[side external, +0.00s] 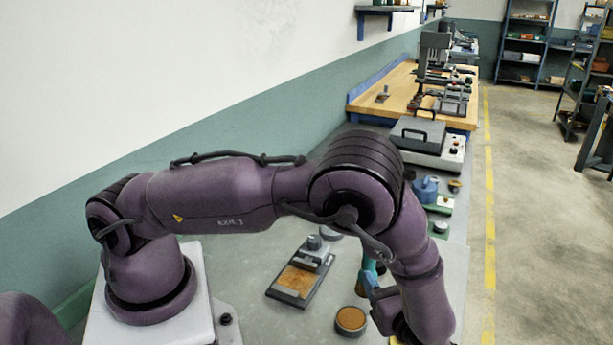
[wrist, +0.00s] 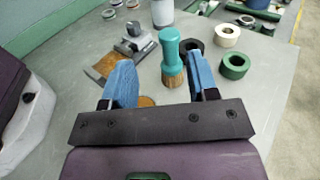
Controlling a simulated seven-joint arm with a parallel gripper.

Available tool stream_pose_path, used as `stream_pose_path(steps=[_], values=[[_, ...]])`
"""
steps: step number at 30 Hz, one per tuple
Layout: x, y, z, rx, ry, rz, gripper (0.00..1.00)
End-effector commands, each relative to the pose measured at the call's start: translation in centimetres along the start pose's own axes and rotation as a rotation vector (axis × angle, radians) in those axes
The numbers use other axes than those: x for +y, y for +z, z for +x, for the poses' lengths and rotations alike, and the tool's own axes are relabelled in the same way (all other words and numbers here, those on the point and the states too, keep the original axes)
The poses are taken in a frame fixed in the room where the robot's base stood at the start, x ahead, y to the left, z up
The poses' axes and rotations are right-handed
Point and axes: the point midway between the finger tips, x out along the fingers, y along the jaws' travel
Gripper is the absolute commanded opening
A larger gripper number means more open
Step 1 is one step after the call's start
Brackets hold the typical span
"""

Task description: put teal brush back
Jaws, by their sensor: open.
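The teal brush (wrist: 170,50) stands upright in the wrist view, teal handle up and brown bristles down, on the grey bench. My gripper (wrist: 162,63) is open, with its two blue fingers apart. The brush shows between the fingers, nearer the right one; I cannot tell whether that finger touches it. In the side view the brush (side external: 368,264) is partly hidden behind my arm, close to a blue finger of my gripper (side external: 378,290). A round brown-topped pad (wrist: 146,101) lies low between the fingers; the pad (side external: 350,320) also shows in the side view.
A tool with a brown plate (side external: 299,280) lies left of the brush. White (wrist: 227,35), green (wrist: 234,66) and black (wrist: 191,46) rolls stand to its right. A grey cylinder (wrist: 162,12) is behind. Bare bench (wrist: 262,80) lies at the right.

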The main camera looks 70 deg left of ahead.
Motion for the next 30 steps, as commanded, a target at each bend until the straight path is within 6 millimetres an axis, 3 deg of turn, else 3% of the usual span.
stream_pose_path(steps=[5, 15, 24, 30], values=[[1.0, 6.2, 1.7, 0.252, 0.223, -0.205, 0.54], [6.3, 16.2, 3.3, 0.741, 0.614, -0.702, 0.54], [12.0, 22.6, 2.8, 1.121, 0.848, -1.213, 0.54], [14.7, 24.9, 1.9, 1.306, 0.924, -1.504, 0.54]])
